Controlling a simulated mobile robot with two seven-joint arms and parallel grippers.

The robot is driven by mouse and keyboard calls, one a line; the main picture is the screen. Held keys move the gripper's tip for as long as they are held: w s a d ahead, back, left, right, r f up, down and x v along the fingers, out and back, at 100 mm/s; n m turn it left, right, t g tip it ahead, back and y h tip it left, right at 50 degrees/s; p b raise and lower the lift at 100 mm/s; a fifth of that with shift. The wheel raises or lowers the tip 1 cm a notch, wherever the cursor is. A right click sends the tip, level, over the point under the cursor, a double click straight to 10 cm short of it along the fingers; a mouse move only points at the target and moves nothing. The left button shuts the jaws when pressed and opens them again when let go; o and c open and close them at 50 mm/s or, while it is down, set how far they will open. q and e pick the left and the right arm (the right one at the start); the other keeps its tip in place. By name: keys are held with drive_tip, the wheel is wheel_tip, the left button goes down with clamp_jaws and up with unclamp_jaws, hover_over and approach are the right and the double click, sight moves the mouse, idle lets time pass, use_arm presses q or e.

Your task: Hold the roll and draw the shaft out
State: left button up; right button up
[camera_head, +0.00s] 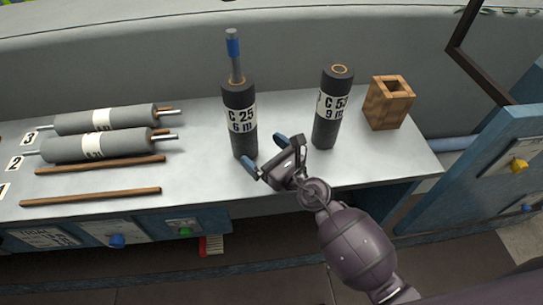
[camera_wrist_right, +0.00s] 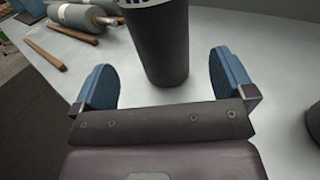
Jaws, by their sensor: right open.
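A dark upright roll labelled C 25, 6 m (camera_head: 240,133) stands on the grey bench (camera_head: 285,165). A shaft with a blue top (camera_head: 234,55) sticks up out of its upper end. My right gripper (camera_head: 265,152) is open, with its blue fingertips near the base of this roll. In the right wrist view the lower part of the roll (camera_wrist_right: 162,45) stands ahead, between the two open fingers and apart from both. The roll's top and the shaft are out of that view. My left gripper is not in view.
A second upright roll, C 53, 9 m (camera_head: 332,110), stands to the right, beside a hollow wooden block (camera_head: 388,103). Two grey rolls (camera_head: 105,120) (camera_head: 100,147) lie at the left with wooden rods (camera_head: 90,197). The bench front between them is clear.

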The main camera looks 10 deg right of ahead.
sight(243, 134)
drive_tip(key=x, duration=0.8)
